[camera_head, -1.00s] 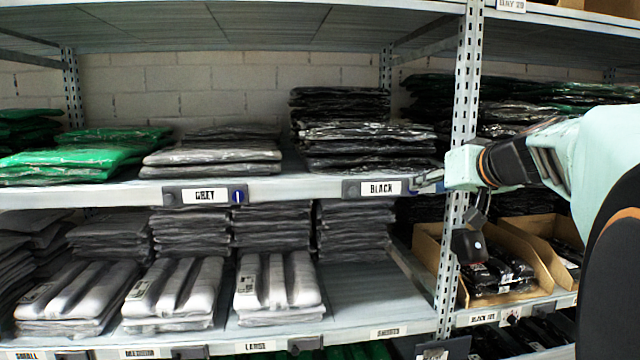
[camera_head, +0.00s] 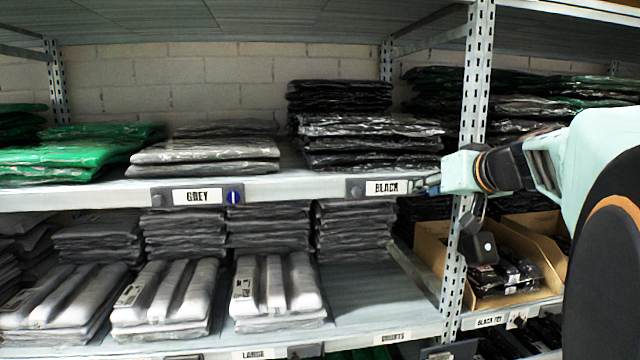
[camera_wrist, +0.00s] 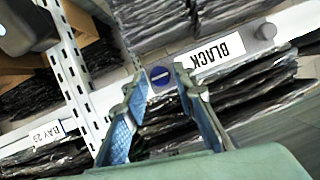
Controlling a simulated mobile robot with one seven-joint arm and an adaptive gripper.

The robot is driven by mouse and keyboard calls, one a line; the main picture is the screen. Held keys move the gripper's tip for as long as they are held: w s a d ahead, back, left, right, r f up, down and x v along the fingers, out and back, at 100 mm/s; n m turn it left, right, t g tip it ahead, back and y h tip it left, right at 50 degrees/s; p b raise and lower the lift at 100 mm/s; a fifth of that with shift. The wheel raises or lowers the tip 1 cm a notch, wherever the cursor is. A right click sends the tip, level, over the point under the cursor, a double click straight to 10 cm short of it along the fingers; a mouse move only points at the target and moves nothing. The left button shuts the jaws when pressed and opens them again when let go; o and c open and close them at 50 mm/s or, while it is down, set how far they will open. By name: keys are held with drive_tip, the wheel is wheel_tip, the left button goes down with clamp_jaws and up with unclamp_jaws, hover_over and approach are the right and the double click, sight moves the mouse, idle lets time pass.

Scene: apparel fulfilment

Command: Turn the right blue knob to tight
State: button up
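The right blue knob (camera_wrist: 160,76) is a round blue disc with a pale bar across it, on the shelf edge beside the BLACK label (camera_wrist: 215,58). In the wrist view the bar lies nearly level, slightly tilted. My gripper (camera_wrist: 161,78) is open, with one fingertip on each side of the knob; I cannot tell whether they touch it.
A slotted metal upright (camera_head: 470,130) stands close beside my gripper. Bagged black garments (camera_head: 365,135) are stacked on the shelf above the edge. Grey stacks (camera_head: 350,235) and a cardboard bin (camera_head: 430,255) are below. A grey round knob (camera_wrist: 266,31) is past the label's other end.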

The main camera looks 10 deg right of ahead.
clamp_jaws()
drive_tip(key=shift+f+b, duration=0.15)
drive_tip(key=shift+b, duration=0.25)
drive_tip(key=shift+d+f+m+t+y+b, duration=0.15)
drive_tip(key=shift+m+t+y+b, duration=0.65)
drive_tip(key=shift+m+b, duration=1.45)
drive_tip(key=shift+d+f+m+t+y+b, duration=0.1)
drive_tip(key=shift+m+t+y+b, duration=0.25)
drive_tip(key=shift+m+y+b, duration=1.35)
drive_tip(key=shift+d+f+m+t+y+b, duration=0.15)
drive_tip(key=shift+m+t+y+b, duration=0.45)
drive_tip(key=shift+m+b, duration=2.1)
drive_tip(key=shift+m+p, duration=0.35)
drive_tip(key=shift+m, duration=0.1)
